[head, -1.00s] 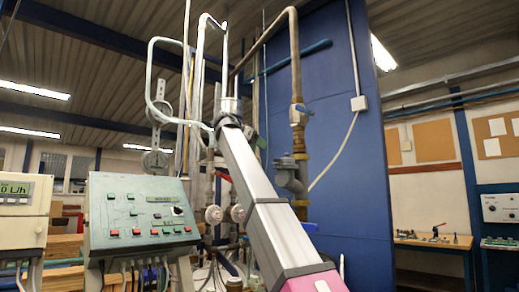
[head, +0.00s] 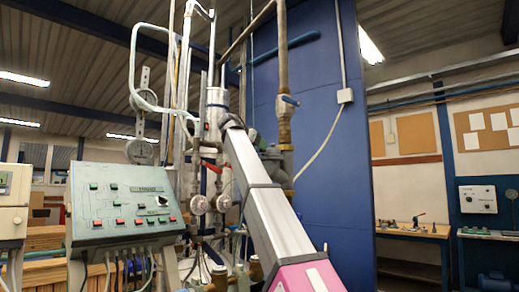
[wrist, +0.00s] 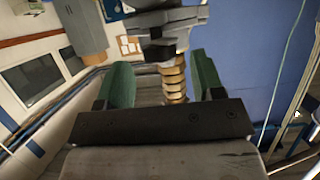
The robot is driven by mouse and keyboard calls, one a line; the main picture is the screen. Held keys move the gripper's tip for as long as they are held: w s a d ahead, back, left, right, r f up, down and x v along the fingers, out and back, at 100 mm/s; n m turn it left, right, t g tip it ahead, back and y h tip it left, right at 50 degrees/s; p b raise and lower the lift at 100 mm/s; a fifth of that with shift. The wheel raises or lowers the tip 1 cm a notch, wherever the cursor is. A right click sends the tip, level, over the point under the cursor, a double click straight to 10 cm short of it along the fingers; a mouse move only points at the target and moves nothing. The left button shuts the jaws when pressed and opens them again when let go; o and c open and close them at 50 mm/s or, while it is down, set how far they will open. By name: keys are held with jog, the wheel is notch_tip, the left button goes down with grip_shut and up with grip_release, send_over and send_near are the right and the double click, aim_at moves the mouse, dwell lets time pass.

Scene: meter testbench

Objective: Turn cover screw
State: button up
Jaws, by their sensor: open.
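My gripper (wrist: 157,78) shows in the wrist view with its two green fingers apart. A ribbed brass-coloured fitting (wrist: 174,80) appears between the fingers, below a grey metal body (wrist: 165,25) at the top. I cannot tell how far beyond the fingertips they are, and no contact is visible. No cover screw can be made out in either view. In the head view my arm reaches up toward the pipework, and I cannot make out its fingers. A grey-green pipe fitting (head: 279,168) is partly hidden behind my arm.
A control console (head: 124,205) stands left of my arm in the head view. A workbench (head: 412,231) is at the back right.

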jog(key=shift+w+d+f, duration=0.25)
jog(key=shift+w+d, duration=0.2)
jog(key=shift+d, duration=0.05)
jog(key=c, duration=0.9)
jog(key=shift+s, duration=0.1)
jog(key=shift+s+d+n+t+y, duration=0.1)
jog(key=shift+d+n+t+y, duration=0.15)
jog(key=shift+n+t+y, duration=0.95)
jog(key=shift+s+d+n+t+y, duration=0.15)
jog(key=shift+n+t+y, duration=0.45)
jog(key=shift+n+y, duration=1.15)
